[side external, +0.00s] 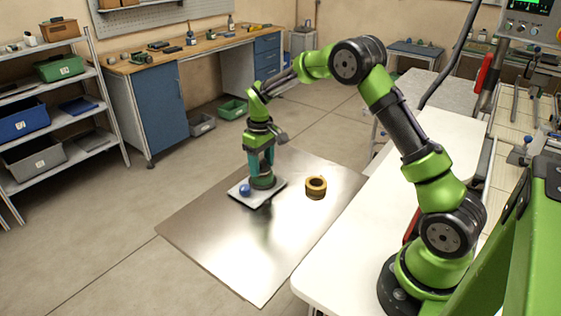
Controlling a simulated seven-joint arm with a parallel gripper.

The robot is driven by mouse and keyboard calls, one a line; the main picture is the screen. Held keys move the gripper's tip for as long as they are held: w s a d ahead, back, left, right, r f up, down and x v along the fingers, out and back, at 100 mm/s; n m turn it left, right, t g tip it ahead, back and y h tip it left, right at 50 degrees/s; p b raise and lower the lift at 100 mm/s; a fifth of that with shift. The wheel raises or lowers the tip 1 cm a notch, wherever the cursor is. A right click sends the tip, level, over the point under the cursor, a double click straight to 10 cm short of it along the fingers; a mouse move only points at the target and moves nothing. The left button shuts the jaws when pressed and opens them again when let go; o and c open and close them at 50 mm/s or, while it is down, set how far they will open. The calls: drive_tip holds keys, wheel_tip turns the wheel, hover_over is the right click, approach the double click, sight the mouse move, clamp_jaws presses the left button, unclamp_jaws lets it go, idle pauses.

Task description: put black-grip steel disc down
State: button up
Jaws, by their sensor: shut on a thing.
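My gripper (262,173) points down with its teal fingers around a dark, round object, which I take to be the black-grip steel disc (263,183). It is shut on this disc. The disc is low, at a pale grey square plate (250,202) on the metal sheet; I cannot tell whether it touches the plate. A small blue ball (245,190) is on the plate, left of the disc. A tan and dark tape reel (316,187) lies flat on the metal sheet to the right, apart from the plate. The fingers hide part of the disc.
The shiny metal sheet (245,265) has free room in front of the plate. A white table (350,270) borders it at right. A workbench (170,50) with blue cabinets and a shelf with bins (40,155) stand farther back and left.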

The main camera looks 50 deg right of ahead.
drive_tip(key=shift+f, duration=0.3)
